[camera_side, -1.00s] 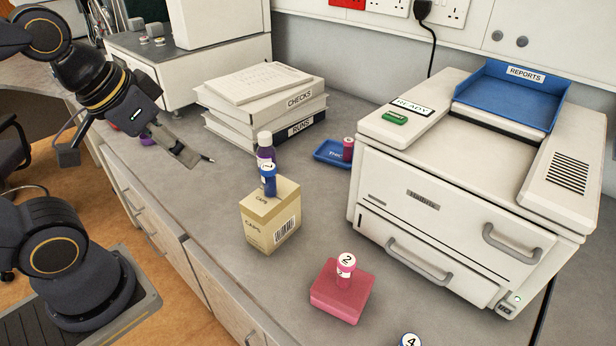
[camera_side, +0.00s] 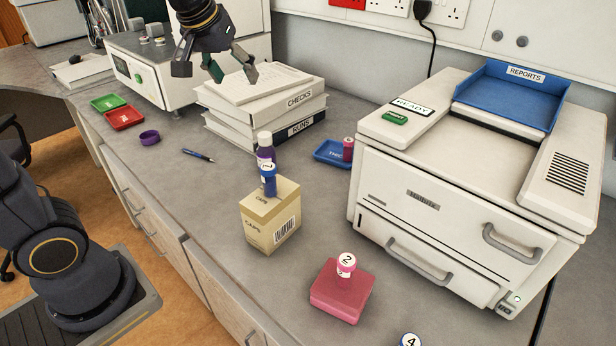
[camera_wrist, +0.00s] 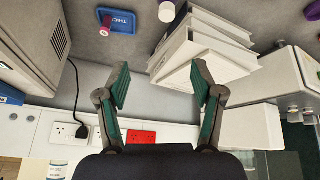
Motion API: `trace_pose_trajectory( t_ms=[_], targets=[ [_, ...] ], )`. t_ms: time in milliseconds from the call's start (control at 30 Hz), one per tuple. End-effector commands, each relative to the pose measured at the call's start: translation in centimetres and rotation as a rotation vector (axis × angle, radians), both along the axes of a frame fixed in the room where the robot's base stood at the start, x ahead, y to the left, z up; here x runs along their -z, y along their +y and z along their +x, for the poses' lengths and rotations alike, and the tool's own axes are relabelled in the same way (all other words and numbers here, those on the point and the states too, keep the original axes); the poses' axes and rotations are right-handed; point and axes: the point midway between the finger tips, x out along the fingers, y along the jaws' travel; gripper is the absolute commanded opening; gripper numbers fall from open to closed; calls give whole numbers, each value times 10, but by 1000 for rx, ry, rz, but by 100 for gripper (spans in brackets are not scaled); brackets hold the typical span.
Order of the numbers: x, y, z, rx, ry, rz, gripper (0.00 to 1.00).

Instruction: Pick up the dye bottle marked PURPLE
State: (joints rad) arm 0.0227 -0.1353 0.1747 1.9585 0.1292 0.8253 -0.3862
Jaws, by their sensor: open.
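A dark purple bottle (camera_side: 265,150) with a white cap stands on the bench behind the caps carton. Its lower part is hidden by the carton and the blue bottle, and its wording is unreadable. In the wrist view a white cap (camera_wrist: 166,12) with a little purple beside it shows at the top edge; it looks like the same bottle. My gripper (camera_side: 216,74) is open and empty, above the stacked binders at the back, up and left of the purple bottle. In the wrist view its fingers (camera_wrist: 160,84) are spread apart with nothing between them.
A blue tray (camera_side: 330,153) with a pink bottle (camera_side: 348,148) is right. Bottle 2 (camera_side: 344,270) stands on a pink block.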

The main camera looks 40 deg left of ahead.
Motion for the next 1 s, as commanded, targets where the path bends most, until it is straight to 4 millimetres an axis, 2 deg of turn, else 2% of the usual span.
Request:
trace_pose_trajectory(
  t_ms=[33,133,367,700,800,1000],
  targets=[
    [12,7,14,-16,31,10,67],
    [31,15,29,-28,79,25,67],
    [65,20,37,-31,132,28,67],
    [136,34,62,-30,133,28,67],
    [149,36,68,-29,131,28,67],
    [162,38,74,-28,128,27,67]
  ],
)
